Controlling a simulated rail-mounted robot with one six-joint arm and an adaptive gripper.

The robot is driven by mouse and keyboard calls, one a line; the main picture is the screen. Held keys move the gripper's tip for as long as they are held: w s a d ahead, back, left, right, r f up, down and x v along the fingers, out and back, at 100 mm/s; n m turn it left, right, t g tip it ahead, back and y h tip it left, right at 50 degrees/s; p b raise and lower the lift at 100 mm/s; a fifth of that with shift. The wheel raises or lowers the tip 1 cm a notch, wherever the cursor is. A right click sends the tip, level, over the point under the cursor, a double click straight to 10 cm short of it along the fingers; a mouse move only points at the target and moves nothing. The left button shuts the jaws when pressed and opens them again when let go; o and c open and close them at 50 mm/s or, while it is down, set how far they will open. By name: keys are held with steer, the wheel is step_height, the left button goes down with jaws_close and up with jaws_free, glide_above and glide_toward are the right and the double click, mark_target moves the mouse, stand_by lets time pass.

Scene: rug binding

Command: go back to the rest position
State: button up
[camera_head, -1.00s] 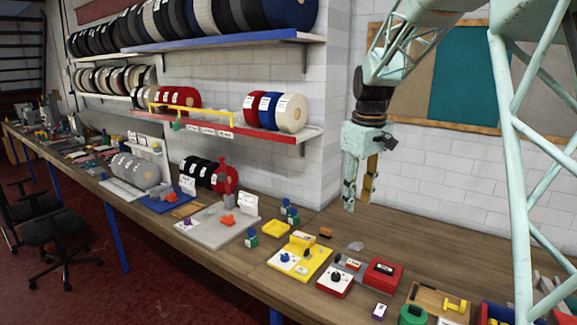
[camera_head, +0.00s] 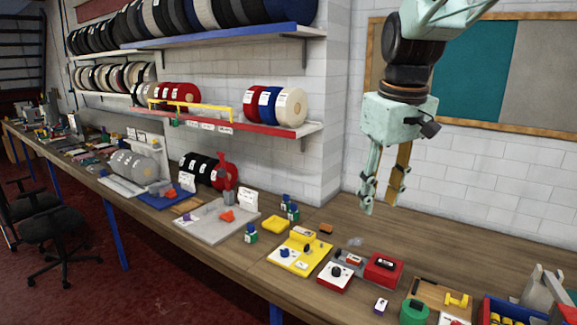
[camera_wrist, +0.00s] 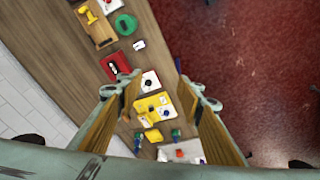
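My gripper (camera_head: 382,205) hangs pointing down in the air above the right part of the workbench, in front of the white brick wall. Its two fingers are apart with nothing between them. In the wrist view my gripper (camera_wrist: 152,92) also shows open and empty, with the bench far below. The wooden workbench (camera_head: 340,222) runs from the far left to the lower right. No held object shows in either view.
Below stand a yellow tray (camera_head: 318,262), a red box (camera_head: 383,270), a green ring (camera_head: 414,312) and a blue bin (camera_head: 492,312). Shelves of rolls, such as the red-edged shelf (camera_head: 270,133), line the wall at left. A pinboard (camera_head: 480,75) hangs behind my arm.

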steer(key=s+f+m+t+b, duration=0.1)
steer(key=s+f+m+b, duration=0.1)
steer(key=s, duration=1.5)
steer(key=s+f+m+b, duration=0.2)
steer(key=s+f, duration=0.3)
steer(key=s, duration=1.3)
steer(key=shift+m+t+b, duration=0.3)
steer(key=shift+t+b, duration=0.1)
steer(key=shift+d, duration=0.1)
stand_by(0.5)
